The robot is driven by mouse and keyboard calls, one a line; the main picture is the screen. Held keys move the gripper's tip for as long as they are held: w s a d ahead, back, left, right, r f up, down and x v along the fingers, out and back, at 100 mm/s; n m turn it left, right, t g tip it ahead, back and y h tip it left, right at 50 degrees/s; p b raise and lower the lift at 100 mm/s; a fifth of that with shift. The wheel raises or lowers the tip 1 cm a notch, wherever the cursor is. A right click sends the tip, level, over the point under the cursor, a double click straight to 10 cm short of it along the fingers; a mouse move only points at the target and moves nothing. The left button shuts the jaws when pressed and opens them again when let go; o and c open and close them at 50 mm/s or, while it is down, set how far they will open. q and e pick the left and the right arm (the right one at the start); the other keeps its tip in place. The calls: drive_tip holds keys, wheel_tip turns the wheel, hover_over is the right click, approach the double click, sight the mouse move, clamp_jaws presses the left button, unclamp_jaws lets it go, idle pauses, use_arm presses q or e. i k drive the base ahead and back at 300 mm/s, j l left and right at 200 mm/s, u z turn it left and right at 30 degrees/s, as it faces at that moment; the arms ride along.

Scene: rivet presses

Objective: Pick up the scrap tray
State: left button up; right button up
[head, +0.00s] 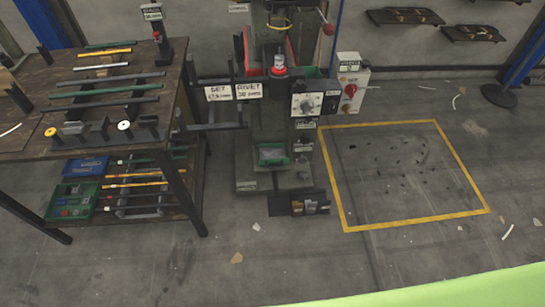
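A small tray with a green rim (271,155) sits low on the front of the rivet press in the head view. It looks like the scrap tray, but I see no readable label that confirms this. Its contents are too small to tell. A dark holder (298,204) with a few small compartments stands below and to the right, at the foot of the press. Neither of my grippers shows in the view.
The rivet press (279,115) stands at centre. A dark workbench (90,140) with rods on top is at left, with a green bin (72,202) on its lower shelf. A yellow-taped floor square (405,222) with dark bits lies right. The floor in front is mostly clear.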

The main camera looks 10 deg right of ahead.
sight(269, 154)
drive_tip(key=i+j+z, duration=0.1)
drive_tip(key=i+z, duration=0.15)
drive_tip(key=i, duration=0.2)
drive_tip(key=i+j+z, duration=0.25)
drive_tip(key=i, duration=0.2)
drive_tip(key=i+j+z, duration=0.25)
drive_tip(key=i, duration=0.2)
